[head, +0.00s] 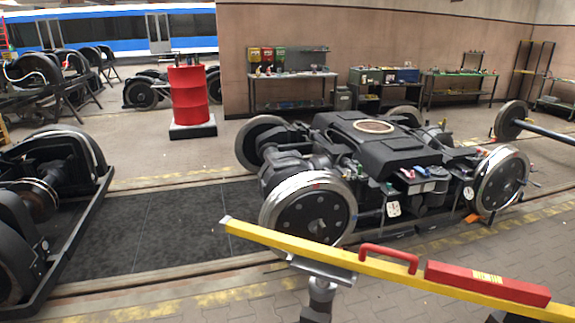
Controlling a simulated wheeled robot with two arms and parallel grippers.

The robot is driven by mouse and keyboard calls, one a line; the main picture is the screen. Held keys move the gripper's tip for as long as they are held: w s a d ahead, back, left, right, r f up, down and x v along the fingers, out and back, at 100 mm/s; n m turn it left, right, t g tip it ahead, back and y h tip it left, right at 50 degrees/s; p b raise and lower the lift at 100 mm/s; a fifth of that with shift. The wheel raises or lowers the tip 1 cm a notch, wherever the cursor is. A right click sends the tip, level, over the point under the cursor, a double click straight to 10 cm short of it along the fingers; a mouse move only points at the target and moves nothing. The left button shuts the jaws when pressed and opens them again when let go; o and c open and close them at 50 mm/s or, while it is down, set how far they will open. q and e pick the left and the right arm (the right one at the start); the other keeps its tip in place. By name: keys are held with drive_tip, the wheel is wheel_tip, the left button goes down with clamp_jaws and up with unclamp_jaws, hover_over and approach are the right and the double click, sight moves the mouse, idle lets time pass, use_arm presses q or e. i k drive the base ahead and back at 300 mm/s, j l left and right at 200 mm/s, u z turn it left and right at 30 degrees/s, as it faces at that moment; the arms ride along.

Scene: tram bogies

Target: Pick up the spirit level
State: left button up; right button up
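A long yellow bar (337,254) slants across the lower right in the head view, close to the camera. It has a red handle (388,253) and a long red block (485,284) with a pale label on top. I cannot tell for certain that this is the spirit level; no other level is clear. My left gripper (322,267), on a grey wrist, is at the underside of the bar near its left part. Its fingers are not clear, so I cannot tell its grip. My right gripper does not show; a dark part barely shows below the bar.
A bogie (385,150) stands on the rails beyond the bar, with small coloured items on its near side. Another bogie (45,190) is at left. A red barrel (188,93) and workbenches (292,88) stand behind. The dark floor mat (150,225) is clear.

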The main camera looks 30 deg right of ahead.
sight(512, 290)
drive_tip(key=z, duration=1.7)
